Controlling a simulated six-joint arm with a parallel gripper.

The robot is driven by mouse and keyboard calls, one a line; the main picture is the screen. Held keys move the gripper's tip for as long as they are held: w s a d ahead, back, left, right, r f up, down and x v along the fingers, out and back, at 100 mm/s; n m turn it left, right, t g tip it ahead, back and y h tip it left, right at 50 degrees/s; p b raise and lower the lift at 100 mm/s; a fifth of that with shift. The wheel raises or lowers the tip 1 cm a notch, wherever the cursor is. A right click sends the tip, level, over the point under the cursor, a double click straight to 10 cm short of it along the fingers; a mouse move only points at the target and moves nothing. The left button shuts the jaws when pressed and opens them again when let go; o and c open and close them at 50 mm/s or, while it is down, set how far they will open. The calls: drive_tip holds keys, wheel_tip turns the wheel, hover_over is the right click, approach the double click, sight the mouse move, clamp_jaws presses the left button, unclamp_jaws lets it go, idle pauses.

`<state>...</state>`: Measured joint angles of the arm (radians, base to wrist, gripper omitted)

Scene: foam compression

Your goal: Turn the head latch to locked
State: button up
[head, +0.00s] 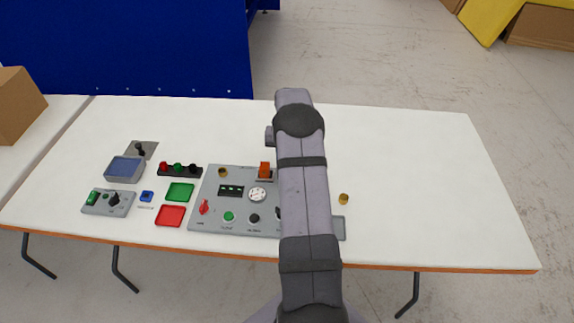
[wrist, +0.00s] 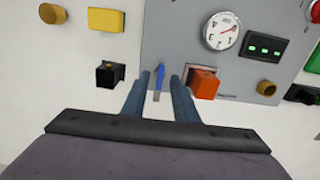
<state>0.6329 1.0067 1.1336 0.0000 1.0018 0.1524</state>
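In the wrist view a slim blue lever (wrist: 159,81) stands by the panel's edge, between a black block (wrist: 110,73) and an orange block (wrist: 204,82). No readable label shows which part is the head latch; the blue lever may be it. My gripper (wrist: 155,84) is open, with its two blue-grey fingers on either side of the blue lever. A gap shows on each side, and I cannot tell the depth between fingers and lever. The orange block also shows in the head view (head: 265,169). My arm hides the blue lever and the gripper there.
The grey panel (head: 210,187) carries a white dial (head: 257,194), a display (head: 231,190), a red knob (head: 204,207) and several buttons. A brass knob (wrist: 267,88) is near the orange block. A yellow square (wrist: 106,19) lies beside the panel. The table's right side (head: 430,190) is clear.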

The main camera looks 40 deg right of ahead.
drive_tip(key=shift+f, duration=0.55)
clamp_jaws()
